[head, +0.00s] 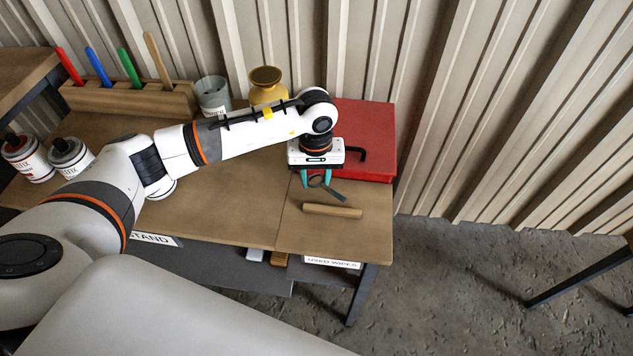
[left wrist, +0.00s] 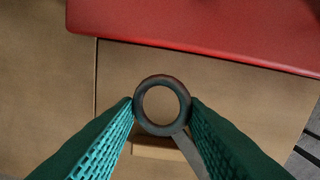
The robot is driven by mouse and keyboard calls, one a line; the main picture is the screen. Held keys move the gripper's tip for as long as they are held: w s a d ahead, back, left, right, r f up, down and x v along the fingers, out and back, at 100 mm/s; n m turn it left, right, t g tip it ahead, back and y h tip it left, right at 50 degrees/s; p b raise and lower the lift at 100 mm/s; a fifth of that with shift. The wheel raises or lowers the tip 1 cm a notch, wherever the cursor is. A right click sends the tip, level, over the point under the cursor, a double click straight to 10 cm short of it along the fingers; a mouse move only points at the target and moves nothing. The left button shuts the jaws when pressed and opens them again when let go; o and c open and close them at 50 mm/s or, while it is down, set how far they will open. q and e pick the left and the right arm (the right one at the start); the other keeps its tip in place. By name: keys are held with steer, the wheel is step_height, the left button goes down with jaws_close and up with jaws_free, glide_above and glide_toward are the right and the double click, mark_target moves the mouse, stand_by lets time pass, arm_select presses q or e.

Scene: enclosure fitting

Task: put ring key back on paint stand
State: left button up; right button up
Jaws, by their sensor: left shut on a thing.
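The ring key (head: 332,192) is a dark grey ring with a flat handle. My left gripper (head: 316,180) is shut on it over the right part of the wooden table top. In the left wrist view, the ring (left wrist: 162,130) sits between the two teal fingertips (left wrist: 162,104), and its handle runs down to the right. The paint stand (head: 230,222) is the wooden table with a label ending in "STAND" on its front edge; my left arm hides part of its top. My right gripper is not in view.
A red case (head: 375,125) with a black handle lies behind the gripper. A wooden bar (head: 332,211) lies in front. A yellow vase-like vessel (head: 266,78), a grey pot (head: 213,95), a pen block (head: 130,100) and paint cans (head: 70,155) stand further left.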

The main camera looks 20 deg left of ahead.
mark_target(316, 181)
arm_select(q)
steer(key=shift+f, duration=1.1)
steer(key=shift+f, duration=0.2)
steer(key=o, duration=1)
steer(key=shift+r, duration=0.1)
step_height(316, 181, up, 12)
steer(key=shift+r+b, duration=0.15)
steer(key=shift+b, duration=0.2)
